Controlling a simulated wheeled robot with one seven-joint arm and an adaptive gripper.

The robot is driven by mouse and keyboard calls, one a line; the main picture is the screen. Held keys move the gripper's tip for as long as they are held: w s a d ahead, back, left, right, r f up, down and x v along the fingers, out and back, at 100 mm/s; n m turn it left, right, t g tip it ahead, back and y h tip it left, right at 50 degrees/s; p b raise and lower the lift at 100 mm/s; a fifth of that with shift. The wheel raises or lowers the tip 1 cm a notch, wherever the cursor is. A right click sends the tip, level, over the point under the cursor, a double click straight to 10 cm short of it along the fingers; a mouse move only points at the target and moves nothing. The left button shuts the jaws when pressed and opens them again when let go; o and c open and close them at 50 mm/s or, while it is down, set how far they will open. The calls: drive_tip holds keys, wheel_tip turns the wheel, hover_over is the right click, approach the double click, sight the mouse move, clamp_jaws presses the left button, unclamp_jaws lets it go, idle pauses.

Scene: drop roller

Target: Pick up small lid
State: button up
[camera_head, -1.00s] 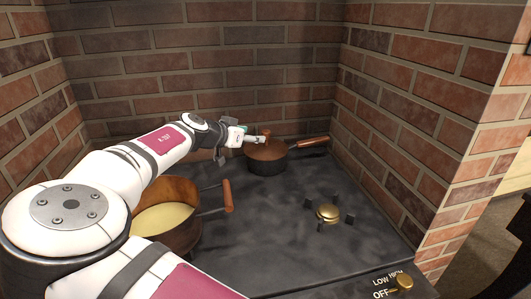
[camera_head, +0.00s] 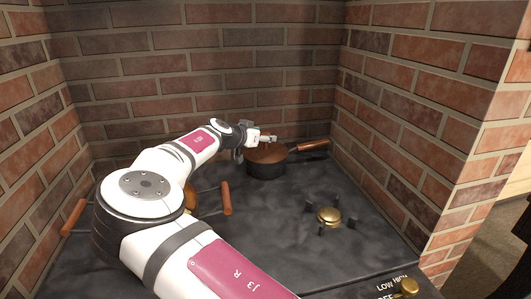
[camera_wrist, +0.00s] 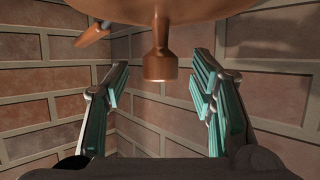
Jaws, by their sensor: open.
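The small copper lid (camera_head: 268,153) sits on a dark saucepan (camera_head: 267,170) at the back of the stove. In the wrist view the lid (camera_wrist: 205,8) fills the top edge, and its knob (camera_wrist: 158,55) points down in the picture. My gripper (camera_wrist: 160,85) is open, with the knob between its two teal-padded fingers and a gap on each side. In the head view my gripper (camera_head: 264,139) is at the lid's top and hides most of the knob.
The saucepan's wooden handle (camera_head: 312,145) points right toward the brick wall (camera_head: 400,110). A larger pot (camera_head: 190,198) with wooden handles is mostly hidden behind my arm. A brass burner (camera_head: 328,215) stands at front right, with clear stovetop around it.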

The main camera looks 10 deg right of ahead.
drive_tip(key=shift+x, duration=1.2)
clamp_jaws()
